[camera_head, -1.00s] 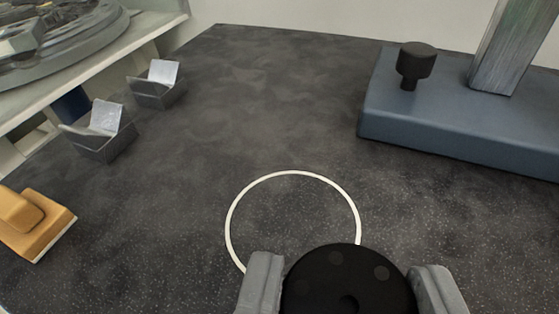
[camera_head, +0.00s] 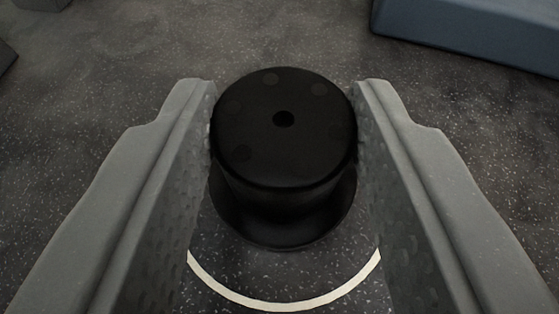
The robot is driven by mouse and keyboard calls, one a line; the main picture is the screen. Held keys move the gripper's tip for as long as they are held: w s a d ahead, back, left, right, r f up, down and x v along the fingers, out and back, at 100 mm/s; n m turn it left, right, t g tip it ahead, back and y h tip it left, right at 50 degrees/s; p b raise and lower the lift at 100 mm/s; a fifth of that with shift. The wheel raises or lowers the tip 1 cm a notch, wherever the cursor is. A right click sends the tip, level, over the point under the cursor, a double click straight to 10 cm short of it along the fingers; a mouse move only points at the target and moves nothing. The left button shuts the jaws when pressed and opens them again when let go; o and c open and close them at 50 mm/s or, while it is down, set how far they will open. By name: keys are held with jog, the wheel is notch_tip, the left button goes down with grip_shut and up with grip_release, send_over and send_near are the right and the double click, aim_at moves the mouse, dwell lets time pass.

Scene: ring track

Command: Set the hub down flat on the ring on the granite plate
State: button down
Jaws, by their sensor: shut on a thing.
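The black hub (camera_head: 283,160) is a round drum with a small hole in the middle of its top and a wider flange at its foot. My gripper (camera_head: 284,95) is shut on the hub, one grey finger on each side. The hub looks upright. The white ring (camera_head: 285,306) is drawn on the dark speckled granite plate (camera_head: 130,60). Only the ring's near arc shows, below the hub in the picture; the hub and fingers hide the rest. I cannot tell whether the flange touches the plate.
A blue base (camera_head: 475,30) stands on the plate at the top right, apart from the hub. Grey blocks show in part at the top left corner. The plate beyond the hub is clear.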

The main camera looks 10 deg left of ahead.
jog(key=shift+f, duration=0.1)
jog(key=c, duration=0.9)
grip_release()
jog(key=shift+s+d+r, duration=0.1)
jog(key=shift+s+r, duration=0.25)
jog(key=shift+s, duration=0.1)
jog(key=v, duration=0.8)
jog(key=shift+s, duration=0.25)
jog(key=shift+v, duration=1.25)
